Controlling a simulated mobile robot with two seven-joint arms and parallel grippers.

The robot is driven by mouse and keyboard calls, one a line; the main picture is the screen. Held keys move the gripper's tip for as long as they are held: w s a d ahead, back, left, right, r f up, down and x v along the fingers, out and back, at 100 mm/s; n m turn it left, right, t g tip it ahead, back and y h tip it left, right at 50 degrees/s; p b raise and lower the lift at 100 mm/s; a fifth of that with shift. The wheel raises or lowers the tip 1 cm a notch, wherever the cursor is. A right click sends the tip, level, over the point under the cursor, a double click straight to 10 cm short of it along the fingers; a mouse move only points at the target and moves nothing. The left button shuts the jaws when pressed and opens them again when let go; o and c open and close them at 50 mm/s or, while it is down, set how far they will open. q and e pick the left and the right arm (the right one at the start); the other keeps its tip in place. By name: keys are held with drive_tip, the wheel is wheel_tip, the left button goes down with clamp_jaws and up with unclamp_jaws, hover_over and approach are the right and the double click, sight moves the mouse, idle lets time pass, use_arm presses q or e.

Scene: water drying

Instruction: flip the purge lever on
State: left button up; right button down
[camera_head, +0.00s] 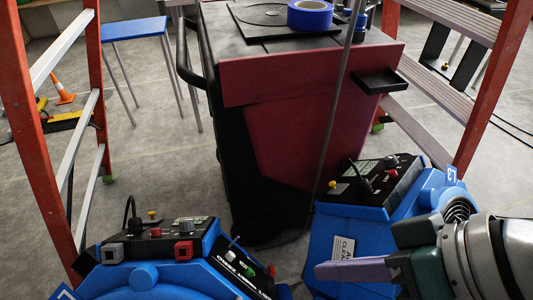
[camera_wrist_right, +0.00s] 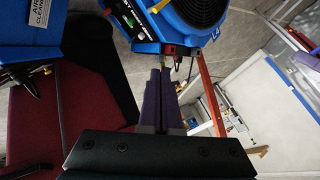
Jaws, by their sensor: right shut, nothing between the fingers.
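Two blue machines with black control panels stand low in the head view. The left one (camera_head: 150,285) carries a panel (camera_head: 155,243) with knobs, a yellow button and a red-framed socket. Beside it is a black labelled strip with a green part (camera_head: 250,268). The right one (camera_head: 345,222) has a similar panel (camera_head: 375,178). I cannot tell which small part is the purge lever. My right gripper (camera_head: 322,270) has purple fingers, shut and empty, pointing left between the machines. In the right wrist view its fingertips (camera_wrist_right: 161,70) appear near a machine's dark edge; contact is unclear. My left gripper is out of view.
A dark red cabinet (camera_head: 310,120) with a blue tape roll (camera_head: 310,14) on top stands behind the machines. An orange ladder (camera_head: 35,130) is at left and another (camera_head: 495,90) at right. Grey floor (camera_head: 150,145) is open between the left ladder and the cabinet.

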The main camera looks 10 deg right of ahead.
drive_tip(key=w+d+f+m+b, duration=0.1)
drive_tip(key=w+d+f+b, duration=0.1)
drive_tip(key=f+b, duration=0.7)
drive_tip(key=w+d+f+m+t+b, duration=0.1)
drive_tip(key=w+d+f+m+b, duration=0.1)
drive_tip(key=f+b, duration=0.7)
drive_tip(key=w+d+f+m+t+b, duration=0.1)
drive_tip(key=d+f+b, duration=0.3)
drive_tip(key=f+b, duration=0.5)
wheel_tip(320, 180, down, 6)
drive_tip(key=shift+w+d+r+m+b, duration=0.15)
drive_tip(key=shift+w+m+b, duration=0.15)
drive_tip(key=shift+w+b, duration=0.1)
